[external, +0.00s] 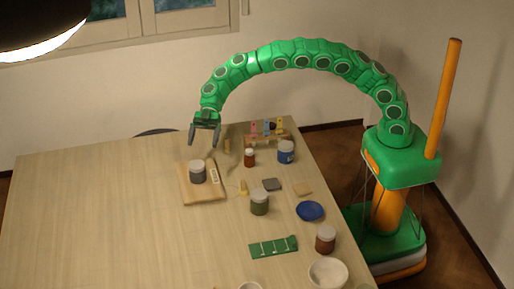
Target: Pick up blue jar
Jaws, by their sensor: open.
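The blue jar (286,155) with a pale lid stands upright near the table's far right edge, beside a small rack. My gripper (203,141) hangs from the arched green arm with its two dark fingers pointing down and spread apart. It is open and empty, to the left of the blue jar and apart from it. Below the gripper in the picture, a dark grey jar (197,177) with a light lid stands on a wooden board (189,192).
A small rack with coloured pieces (265,140) and a brown-red jar (249,159) stand left of the blue jar. Nearer are a green jar (260,205), a blue dish (310,211), a brown jar (325,241) and a white bowl (328,274). The table's left half is clear.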

